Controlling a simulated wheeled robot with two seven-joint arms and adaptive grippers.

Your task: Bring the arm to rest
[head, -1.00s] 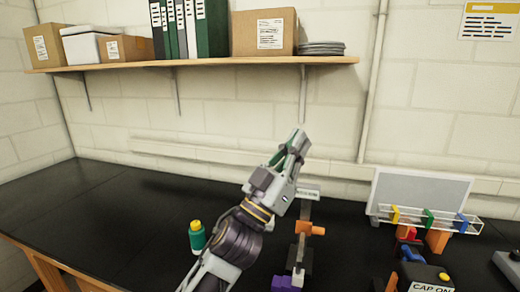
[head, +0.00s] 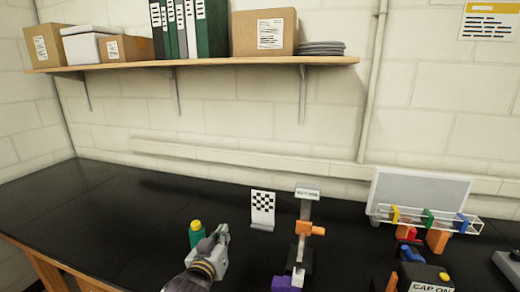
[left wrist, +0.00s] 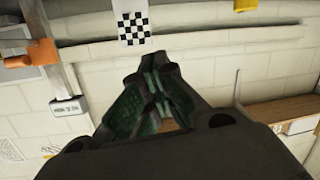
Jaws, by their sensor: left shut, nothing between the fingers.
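My left gripper (head: 222,236) is low over the black bench in the head view, just right of a green bottle with a yellow cap (head: 196,232). Its fingers are closed together with nothing between them; they also show in the left wrist view (left wrist: 158,95). The gripper partly covers the bottle's lower right side. I cannot tell whether they touch. My right gripper is not in view.
A checkered card (head: 262,208) stands behind the gripper. An orange and grey upright device (head: 304,235) with a purple part is to its right. A clear rack (head: 428,218) with coloured clips is farther right. The bench's left side (head: 100,215) is clear.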

